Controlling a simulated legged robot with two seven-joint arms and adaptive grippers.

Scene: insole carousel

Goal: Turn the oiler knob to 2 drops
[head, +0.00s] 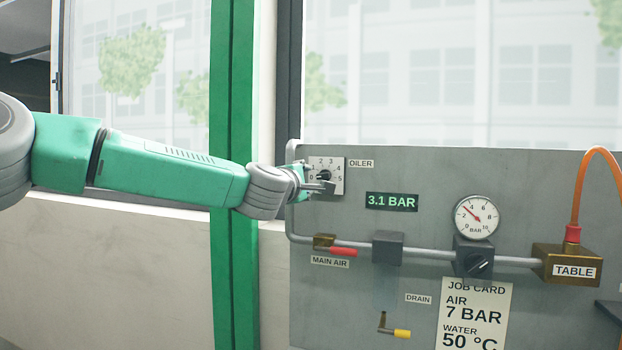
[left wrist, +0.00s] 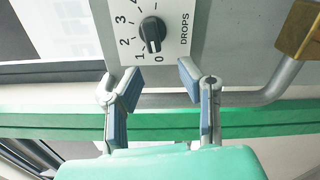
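The oiler knob (head: 325,174) is a dark round knob on a white dial plate (head: 340,163) numbered 0 to 5, at the panel's upper left. In the left wrist view the knob (left wrist: 152,32) shows from close by, with its white mark pointing near the 0. The plate (left wrist: 178,20) reads DROPS there. My left gripper (head: 312,179) is at the dial in the head view. In the left wrist view my left gripper (left wrist: 162,77) is open, its fingertips apart and empty, below the knob in the picture. My right gripper is not in view.
The grey panel (head: 420,180) also bears a 3.1 BAR display (head: 391,201), a pressure gauge (head: 477,217), a red-handled main air valve (head: 342,251), a pipe (head: 430,253) and a job card (head: 474,315). A green post (head: 233,270) stands left of the panel, behind my left arm.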

